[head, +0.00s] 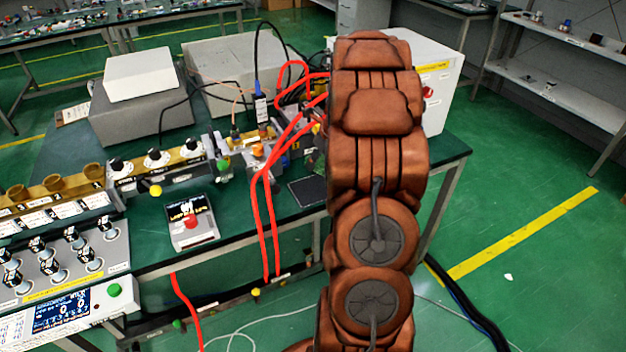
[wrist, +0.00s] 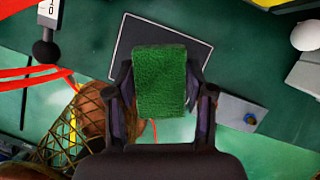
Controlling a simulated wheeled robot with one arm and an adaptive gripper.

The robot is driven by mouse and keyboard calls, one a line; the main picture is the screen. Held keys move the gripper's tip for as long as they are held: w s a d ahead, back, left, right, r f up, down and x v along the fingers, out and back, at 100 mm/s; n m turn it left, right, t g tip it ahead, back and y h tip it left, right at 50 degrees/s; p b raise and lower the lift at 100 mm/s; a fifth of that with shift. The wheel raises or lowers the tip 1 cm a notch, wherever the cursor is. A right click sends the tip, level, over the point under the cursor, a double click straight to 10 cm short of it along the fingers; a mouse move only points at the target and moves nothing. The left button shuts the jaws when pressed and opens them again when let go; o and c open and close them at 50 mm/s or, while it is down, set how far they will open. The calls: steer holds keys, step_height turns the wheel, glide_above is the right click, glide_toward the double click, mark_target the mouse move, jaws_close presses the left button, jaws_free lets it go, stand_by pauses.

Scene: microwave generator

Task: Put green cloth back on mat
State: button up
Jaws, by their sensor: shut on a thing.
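The green cloth (wrist: 160,75) shows in the wrist view between the two fingers of my gripper (wrist: 162,92), which is shut on it. The dark mat (wrist: 128,52) with a light outline lies on the green bench top beyond the cloth. The cloth covers the middle of the mat in this view; I cannot tell how high above it the cloth is. In the head view part of the mat (head: 308,191) shows at the bench's front edge, left of my arm.
Red cables (head: 264,215) hang over the bench edge left of the mat. A small box with a red button (head: 192,222) stands further left. In the wrist view a metal plate (wrist: 240,112) is right of the gripper, and a black knob (wrist: 46,52) is at upper left.

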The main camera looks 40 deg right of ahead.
glide_above(313, 185)
steer(key=s, duration=0.1)
step_height(313, 185, down, 5)
steer(key=shift+s+a+f+p, duration=0.15)
steer(key=shift+p, duration=0.3)
steer(key=shift+f, duration=1.4)
steer(key=shift+f, duration=0.1)
steer(key=o, duration=1.2)
